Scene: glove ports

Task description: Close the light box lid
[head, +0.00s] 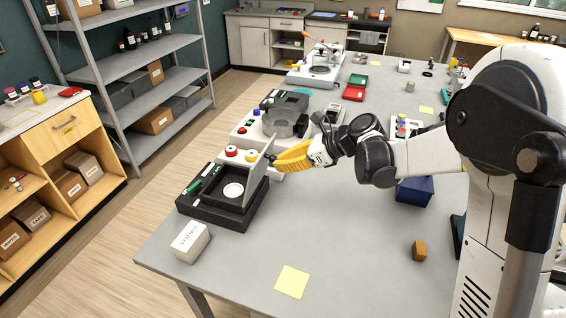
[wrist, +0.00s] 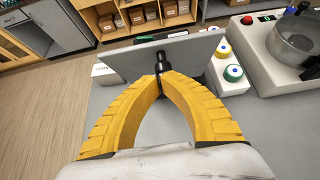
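The light box (head: 213,214) is a black box at the left edge of the grey table. Its thin grey lid (head: 259,171) stands up steeply, hinged along the box's right side, so the box is open. A round white disc lies inside. In the wrist view, the lid (wrist: 198,54) is a grey panel with a dark knob (wrist: 163,60) on the face toward me. My gripper (head: 277,165) has yellow ribbed fingers and is right of the lid. In the wrist view, its fingertips (wrist: 161,77) come together at the knob, seemingly pinching it.
A white labelled box (head: 190,242) stands in front of the light box. A unit with red and yellow buttons (head: 243,154) and a machine with a clear bowl (head: 285,122) are close behind.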

